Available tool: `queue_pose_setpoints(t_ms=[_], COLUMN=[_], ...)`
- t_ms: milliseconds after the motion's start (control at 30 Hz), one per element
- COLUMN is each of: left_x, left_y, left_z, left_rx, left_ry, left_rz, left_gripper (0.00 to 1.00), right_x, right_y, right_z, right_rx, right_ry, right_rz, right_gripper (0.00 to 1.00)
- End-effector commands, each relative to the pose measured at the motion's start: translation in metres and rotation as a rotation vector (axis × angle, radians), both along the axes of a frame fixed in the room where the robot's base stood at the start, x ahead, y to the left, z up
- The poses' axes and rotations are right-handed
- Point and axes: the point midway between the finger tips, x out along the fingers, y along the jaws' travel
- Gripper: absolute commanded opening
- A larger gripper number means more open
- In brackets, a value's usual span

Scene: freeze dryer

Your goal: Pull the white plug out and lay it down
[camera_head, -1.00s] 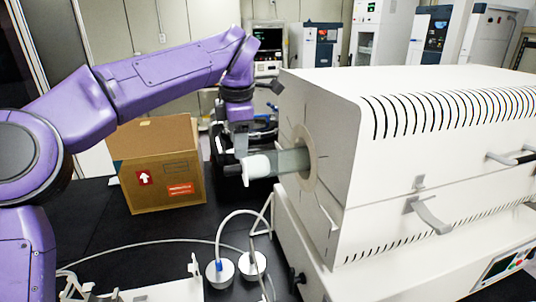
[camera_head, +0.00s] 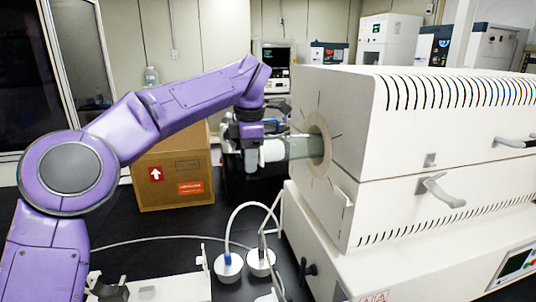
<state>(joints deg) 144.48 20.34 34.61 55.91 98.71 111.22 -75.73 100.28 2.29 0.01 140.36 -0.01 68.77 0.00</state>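The white plug (camera_head: 272,151) sits at the left end of a glass tube (camera_head: 302,147). The tube sticks out of the round opening in the side of the white furnace (camera_head: 337,200). My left gripper (camera_head: 250,157) is at the plug's outer end, with one finger showing in front of it. Whether its fingers are closed on the plug cannot be told from this angle. My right gripper is not in view.
A cardboard box (camera_head: 165,200) stands behind my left arm on the black table (camera_head: 150,228). Two white round fittings with hoses (camera_head: 228,267) stand in front of the furnace. A white stand (camera_head: 180,287) is at the front edge.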

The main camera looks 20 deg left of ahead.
Motion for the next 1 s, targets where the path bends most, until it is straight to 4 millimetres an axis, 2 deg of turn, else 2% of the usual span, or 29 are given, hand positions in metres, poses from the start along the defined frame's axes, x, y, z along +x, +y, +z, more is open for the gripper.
queue_pose_setpoints(t_ms=[33,133,167,533,1000], left_x=[0.000,0.000,0.000,-0.001,-0.025], left_y=[0.001,0.001,0.001,0.002,0.035], left_z=[0.000,0.000,0.000,-0.001,-0.002], left_rx=[0.000,-0.001,-0.001,-0.001,0.000], left_ry=[0.000,0.000,0.000,0.002,0.004], left_rz=[0.002,0.003,0.003,0.001,0.004], left_gripper=[0.35,0.02,0.00,0.00,0.00], right_x=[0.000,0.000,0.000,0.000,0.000], right_y=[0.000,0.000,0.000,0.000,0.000], right_z=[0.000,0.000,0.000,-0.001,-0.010], right_rx=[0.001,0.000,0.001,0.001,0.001], right_ry=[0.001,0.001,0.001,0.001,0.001], right_rz=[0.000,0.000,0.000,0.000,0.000], right_gripper=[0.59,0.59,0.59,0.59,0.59])
